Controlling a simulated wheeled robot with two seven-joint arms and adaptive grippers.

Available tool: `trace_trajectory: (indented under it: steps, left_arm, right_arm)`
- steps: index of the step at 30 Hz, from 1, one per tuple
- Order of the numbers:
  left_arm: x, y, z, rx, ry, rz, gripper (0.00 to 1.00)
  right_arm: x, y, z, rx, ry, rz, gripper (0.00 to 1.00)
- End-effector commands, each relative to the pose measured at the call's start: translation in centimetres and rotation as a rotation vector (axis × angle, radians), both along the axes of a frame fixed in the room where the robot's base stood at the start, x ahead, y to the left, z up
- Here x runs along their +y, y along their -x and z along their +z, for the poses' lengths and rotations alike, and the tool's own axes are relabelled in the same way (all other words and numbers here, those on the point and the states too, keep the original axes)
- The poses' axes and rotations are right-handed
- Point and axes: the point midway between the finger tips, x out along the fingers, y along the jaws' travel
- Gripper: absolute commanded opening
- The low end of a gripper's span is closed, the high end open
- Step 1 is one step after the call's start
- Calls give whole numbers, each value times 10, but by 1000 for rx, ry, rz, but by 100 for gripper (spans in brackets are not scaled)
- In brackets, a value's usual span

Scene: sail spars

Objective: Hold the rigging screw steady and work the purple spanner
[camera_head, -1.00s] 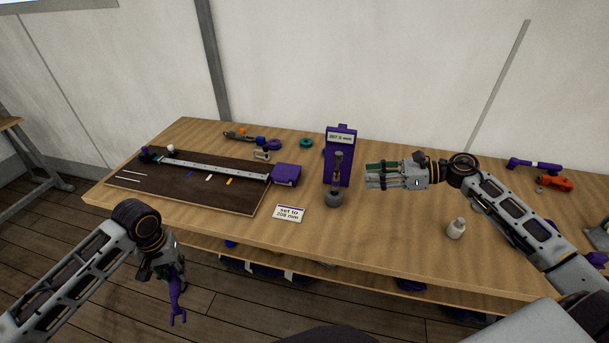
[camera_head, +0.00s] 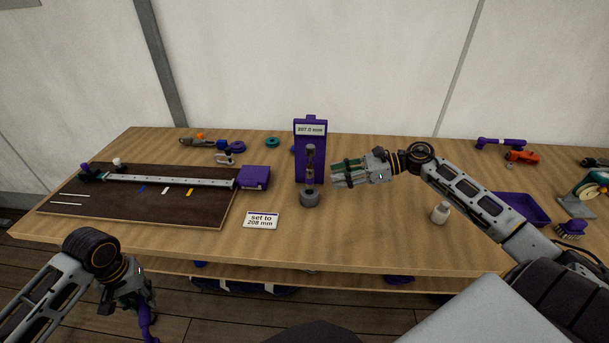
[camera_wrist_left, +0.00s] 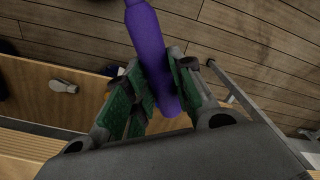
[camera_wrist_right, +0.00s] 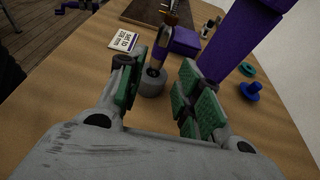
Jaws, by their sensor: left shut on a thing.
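The rigging screw (camera_head: 310,165) stands upright in a round grey base (camera_head: 309,199) on the bench, before a purple stand with a readout (camera_head: 310,130). In the right wrist view the screw (camera_wrist_right: 160,45) is beyond the fingertips, roughly in line with the gap. My right gripper (camera_head: 335,174) is open and empty, just right of the screw and apart from it. My left gripper (camera_head: 142,308) is shut on the purple spanner (camera_head: 148,323), low in front of the bench. The spanner's handle (camera_wrist_left: 150,50) runs between the green pads in the left wrist view; its far end is cut off.
A card (camera_head: 262,220) reads "set to 208 mm". A dark board (camera_head: 140,208) with a measuring rail lies left. A white bottle (camera_head: 440,213) and purple tray (camera_head: 520,208) are at right. The bench front between card and bottle is clear.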

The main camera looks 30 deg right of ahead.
Motion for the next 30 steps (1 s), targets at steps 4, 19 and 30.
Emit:
trace_trajectory:
  steps: [4, 19, 30]
  left_arm:
    - [0, 0, 0, -1, 0, 0, 0]
    - [0, 0, -1, -1, 0, 0, 0]
    - [0, 0, -7, -1, 0, 0, 0]
  right_arm:
    - [0, 0, 0, -1, 0, 0, 35]
    - [5, -3, -2, -1, 0, 0, 35]
    - [27, -17, -10, -1, 0, 0, 35]
